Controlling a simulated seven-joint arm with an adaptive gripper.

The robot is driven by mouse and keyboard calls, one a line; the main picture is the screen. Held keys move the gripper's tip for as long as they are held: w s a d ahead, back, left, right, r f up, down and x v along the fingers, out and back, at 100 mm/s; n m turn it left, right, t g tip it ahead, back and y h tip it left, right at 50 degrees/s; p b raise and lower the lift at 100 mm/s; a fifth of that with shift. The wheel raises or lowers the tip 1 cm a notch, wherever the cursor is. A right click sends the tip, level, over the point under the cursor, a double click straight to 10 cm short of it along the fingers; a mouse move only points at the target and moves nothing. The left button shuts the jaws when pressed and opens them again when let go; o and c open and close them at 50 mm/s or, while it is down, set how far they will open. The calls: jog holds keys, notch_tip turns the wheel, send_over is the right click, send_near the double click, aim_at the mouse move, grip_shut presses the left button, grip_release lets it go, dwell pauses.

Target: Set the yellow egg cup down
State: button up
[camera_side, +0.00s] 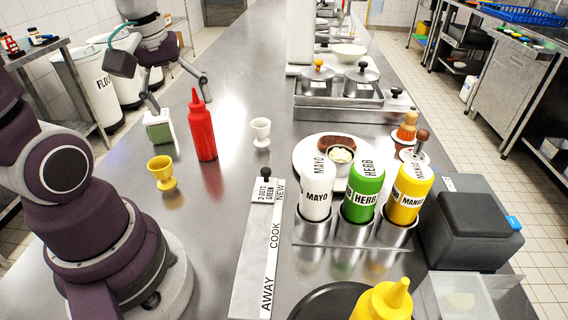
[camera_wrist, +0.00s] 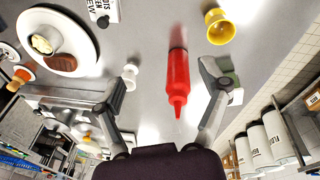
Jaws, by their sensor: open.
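The yellow egg cup (camera_side: 161,172) stands upright on the steel counter at left in the side view, in front of a green and white box (camera_side: 159,127) and left of a red squeeze bottle (camera_side: 201,128). In the wrist view the egg cup (camera_wrist: 218,27) is at the top, right of the bottle (camera_wrist: 177,75). A white egg cup (camera_side: 261,131) stands right of the bottle. My gripper (camera_side: 181,100) is open and empty, behind the yellow egg cup and apart from it. In the wrist view my gripper (camera_wrist: 161,78) has its fingers spread wide.
A plate (camera_side: 301,152) with food lies to the right, behind a rack of MAYO, HERB and MANGO bottles (camera_side: 362,194). A labelled strip (camera_side: 262,240) runs along the counter. The counter around the yellow egg cup is clear towards the front.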

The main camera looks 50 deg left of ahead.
jog(key=d+r+m+t+h, duration=0.1)
jog(key=d+r+m+t, duration=0.1)
jog(key=d+m, duration=0.8)
jog(key=m+t, duration=0.1)
jog(key=m, duration=0.1)
jog(key=shift+s+d+m, duration=0.25)
jog(key=shift+s+m, duration=0.15)
